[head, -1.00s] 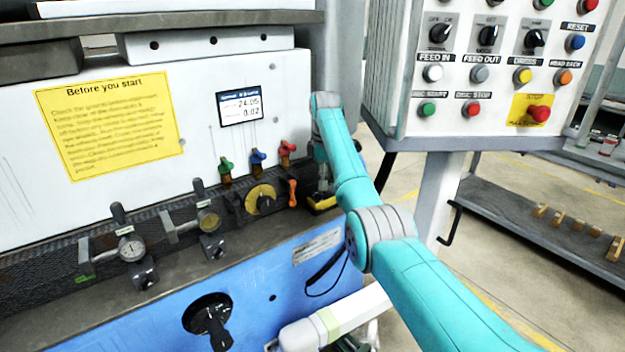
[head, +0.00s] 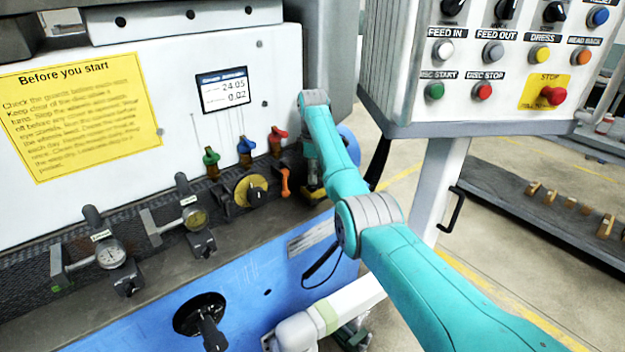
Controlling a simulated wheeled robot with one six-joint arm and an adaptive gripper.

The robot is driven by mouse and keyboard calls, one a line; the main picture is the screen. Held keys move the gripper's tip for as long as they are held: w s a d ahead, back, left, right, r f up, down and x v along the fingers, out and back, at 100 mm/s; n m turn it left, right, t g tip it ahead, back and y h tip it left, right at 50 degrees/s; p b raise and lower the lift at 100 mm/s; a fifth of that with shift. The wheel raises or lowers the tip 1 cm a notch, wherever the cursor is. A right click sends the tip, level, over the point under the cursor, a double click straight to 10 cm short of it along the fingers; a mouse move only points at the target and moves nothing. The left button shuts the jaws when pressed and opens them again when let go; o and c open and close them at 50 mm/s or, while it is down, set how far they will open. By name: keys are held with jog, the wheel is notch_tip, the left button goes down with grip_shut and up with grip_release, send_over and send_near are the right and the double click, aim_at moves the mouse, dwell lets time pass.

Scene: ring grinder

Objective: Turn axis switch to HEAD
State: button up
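Three black rotary switches (head: 505,8) sit at the top edge of the control panel, cut by the frame. Their labels are out of view, so I cannot tell which is the axis switch or where it points. Another black rotary knob (head: 212,325) sits on the blue machine front, with no legible label. My teal arm reaches from the bottom right to the middle. A dark end, seemingly my gripper (head: 309,170), hangs below the wrist near the valves, left of and below the panel. Its fingers are not clear, and I see nothing held.
The control panel (head: 400,100) overhangs at the right with coloured buttons and a red stop button (head: 553,96). Coloured valves (head: 246,148), a yellow dial (head: 245,190) and gauges (head: 110,253) line the machine ledge. A low shelf (head: 540,210) stands right; floor shows between.

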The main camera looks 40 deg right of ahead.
jog(key=shift+f, duration=1.1)
grip_shut()
